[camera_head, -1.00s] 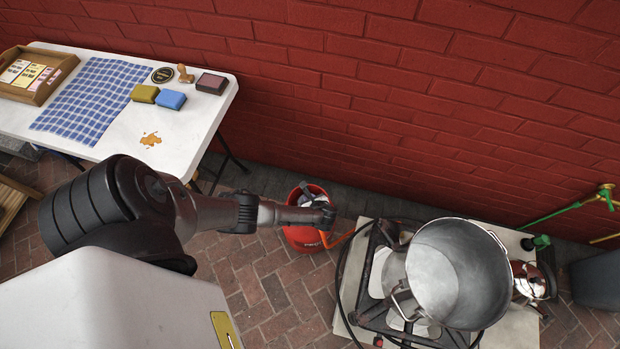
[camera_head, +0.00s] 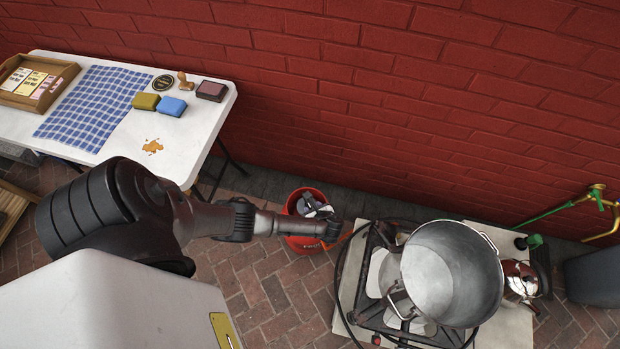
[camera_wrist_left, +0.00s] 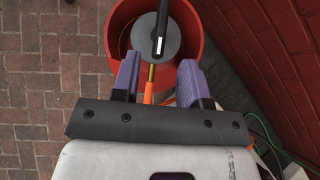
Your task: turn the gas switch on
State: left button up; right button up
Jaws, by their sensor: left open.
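A red gas cylinder (camera_head: 297,243) with a raised collar stands on the brick floor, left of the stove. In the left wrist view, a round grey valve or regulator (camera_wrist_left: 175,47) sits inside the red collar (camera_wrist_left: 118,35), with a dark, light-edged lever (camera_wrist_left: 161,30) across it. A brass stem and an orange hose run towards my gripper. I take the lever as the gas switch. My left gripper (camera_wrist_left: 160,72) is open and empty, its purple fingers at the collar's near side, either side of the stem. In the head view, my left gripper (camera_head: 332,230) partly hides the cylinder.
A white table (camera_head: 185,140) with sponges and a checked cloth is at upper left. A red brick wall (camera_head: 400,120) runs behind. Hoses lie nearby.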

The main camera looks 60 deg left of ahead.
pick_arm(q)
jog(key=p+v, duration=0.2)
jog(key=v, duration=0.5)
dwell(0.6)
